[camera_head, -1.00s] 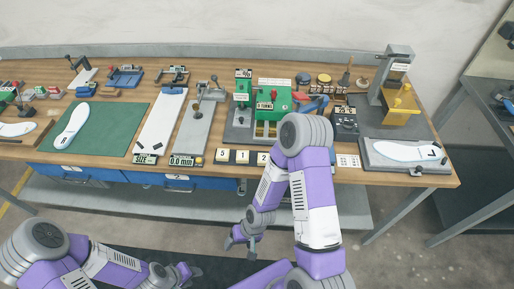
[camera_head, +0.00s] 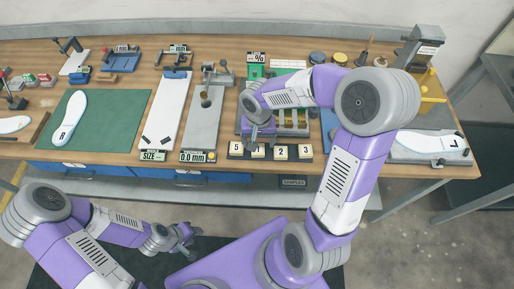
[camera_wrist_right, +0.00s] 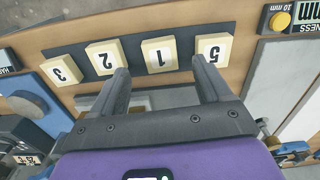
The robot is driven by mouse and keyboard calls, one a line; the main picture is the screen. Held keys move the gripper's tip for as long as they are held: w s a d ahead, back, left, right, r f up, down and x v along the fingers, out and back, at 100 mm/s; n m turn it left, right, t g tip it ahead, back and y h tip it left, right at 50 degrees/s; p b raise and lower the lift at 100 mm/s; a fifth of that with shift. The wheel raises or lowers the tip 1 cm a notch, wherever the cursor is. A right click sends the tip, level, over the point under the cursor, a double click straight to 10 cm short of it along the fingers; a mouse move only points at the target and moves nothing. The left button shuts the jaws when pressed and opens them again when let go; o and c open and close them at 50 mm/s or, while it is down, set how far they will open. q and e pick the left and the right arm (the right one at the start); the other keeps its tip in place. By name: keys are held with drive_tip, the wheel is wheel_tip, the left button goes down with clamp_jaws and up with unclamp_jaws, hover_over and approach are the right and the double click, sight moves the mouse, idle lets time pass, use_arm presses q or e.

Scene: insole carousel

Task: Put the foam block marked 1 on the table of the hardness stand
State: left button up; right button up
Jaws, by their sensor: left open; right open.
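The foam block marked 1 (camera_wrist_right: 160,55) sits on the dark strip at the bench's front edge, between blocks 5 and 2. In the head view block 1 (camera_head: 258,152) is partly covered by my right gripper (camera_head: 262,138). My right gripper (camera_wrist_right: 161,66) is open and empty above the strip, its fingers spread to either side of block 1 in the wrist view. A blue base with a pale disc (camera_wrist_right: 27,103), by a label starting HAR, seems to be the hardness stand. In the head view my right arm mostly hides it. My left gripper (camera_head: 188,240) is open and empty, in front of the bench.
Blocks 5 (camera_wrist_right: 212,48), 2 (camera_wrist_right: 105,55) and 3 (camera_wrist_right: 62,70) share the strip with block 1. The thickness gauge (camera_head: 203,125) stands left of the strip. A green machine (camera_head: 255,72) is behind. The green mat (camera_head: 110,120) holds an insole.

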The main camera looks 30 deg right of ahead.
sight(258, 149)
wheel_tip(258, 149, down, 4)
drive_tip(key=shift+w+f+b, duration=0.1)
drive_tip(key=shift+f+b, duration=0.15)
drive_tip(key=shift+b, duration=0.25)
drive_tip(key=shift+c, duration=0.4)
drive_tip(key=c, duration=1.1)
